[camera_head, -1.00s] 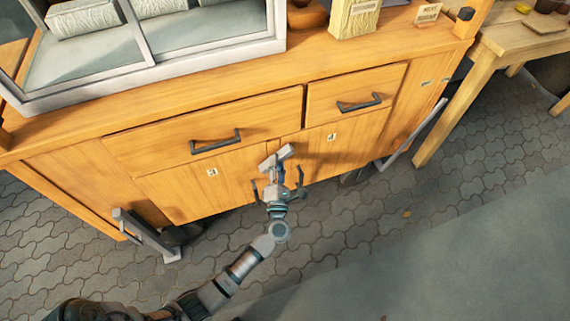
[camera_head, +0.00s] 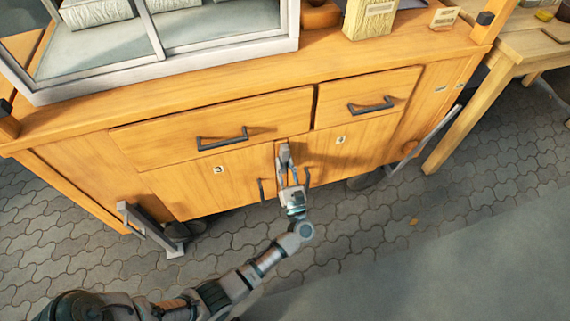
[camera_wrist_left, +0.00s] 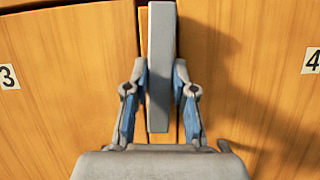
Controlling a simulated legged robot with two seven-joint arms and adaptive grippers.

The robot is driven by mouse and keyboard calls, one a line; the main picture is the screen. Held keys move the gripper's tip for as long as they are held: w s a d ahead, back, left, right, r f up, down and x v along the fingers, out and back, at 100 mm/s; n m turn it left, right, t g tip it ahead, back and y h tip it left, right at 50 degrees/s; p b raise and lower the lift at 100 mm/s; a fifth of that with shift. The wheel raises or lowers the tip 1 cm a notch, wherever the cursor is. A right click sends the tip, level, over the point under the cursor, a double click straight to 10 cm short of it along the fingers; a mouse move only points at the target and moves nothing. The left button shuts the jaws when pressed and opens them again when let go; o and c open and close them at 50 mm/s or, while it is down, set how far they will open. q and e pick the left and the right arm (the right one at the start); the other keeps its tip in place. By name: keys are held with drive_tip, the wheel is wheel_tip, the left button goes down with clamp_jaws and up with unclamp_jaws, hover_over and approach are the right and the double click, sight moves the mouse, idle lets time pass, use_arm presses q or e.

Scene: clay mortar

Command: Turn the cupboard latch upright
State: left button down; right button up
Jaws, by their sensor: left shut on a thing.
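The cupboard latch (camera_wrist_left: 160,70) is a grey bar at the seam between the two cupboard doors. It stands about upright in the left wrist view, and in the head view (camera_head: 285,155) it looks close to upright. My left gripper (camera_head: 289,174) is at the latch, its fingers on either side of the bar and shut on it. It also shows in the left wrist view (camera_wrist_left: 160,88). The left door (camera_head: 205,185) bears the number 3 and the right door (camera_head: 350,145) the number 4. My right gripper is not in view.
Dark drawer handles (camera_head: 222,138) and (camera_head: 371,105) sit above the doors. Dark door handles flank my gripper. A glass case (camera_head: 160,68) stands on the cupboard top. A wooden table (camera_head: 520,55) stands to the right. The paved floor in front is open.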

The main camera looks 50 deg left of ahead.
use_arm(q)
drive_tip(key=shift+f+n+g, duration=0.45)
drive_tip(key=shift+n+g, duration=0.15)
drive_tip(key=shift+n, duration=0.2)
drive_tip(key=c, duration=1)
unclamp_jaws()
drive_tip(key=shift+o, duration=0.2)
drive_tip(key=shift+r, duration=0.15)
drive_tip(key=shift+d, duration=0.15)
drive_tip(key=v, duration=1.1)
drive_tip(key=shift+d+f, duration=0.25)
drive_tip(key=shift+f, duration=0.25)
drive_tip(key=shift+r, duration=0.15)
